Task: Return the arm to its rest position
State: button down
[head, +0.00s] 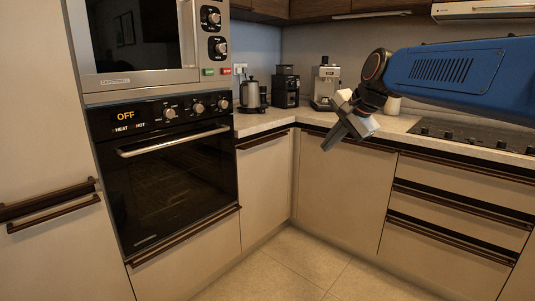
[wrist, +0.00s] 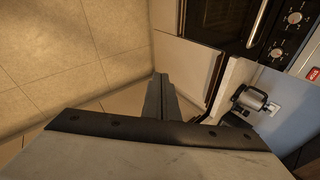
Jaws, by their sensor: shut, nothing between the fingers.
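My arm reaches in from the right edge of the head view, with its blue link level over the right-hand counter. My gripper (head: 334,138) hangs at its end, tilted down and to the left, in front of the corner cabinet doors. Its fingers are together with nothing between them. In the wrist view the dark fingers of my gripper (wrist: 158,92) also show closed, over the floor and cabinet fronts. They touch nothing that I can see.
A black oven (head: 175,165) reading OFF stands left, under a microwave (head: 140,40). A kettle (head: 250,95), a black coffee grinder (head: 286,88) and an espresso machine (head: 325,82) stand on the counter. A cooktop (head: 480,136) lies beneath my arm. The floor (head: 300,265) is clear.

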jog(key=s+d+f+n+h, duration=0.1)
jog(key=s+d+f+n, duration=0.2)
jog(key=s+f, duration=0.5)
jog(key=s+d+f+n+g+h, duration=0.1)
jog(key=s+d+f+n, duration=0.3)
jog(key=s+f, duration=0.4)
jog(key=s+d+f+n+g+h, duration=0.1)
jog(key=s+d+f+n, duration=0.3)
jog(key=s, duration=1.3)
notch_tip(320, 180, down, 5)
jog(key=shift+s+d+r+h, duration=0.15)
jog(key=shift+s+d+h, duration=0.1)
jog(key=shift+s+h, duration=0.15)
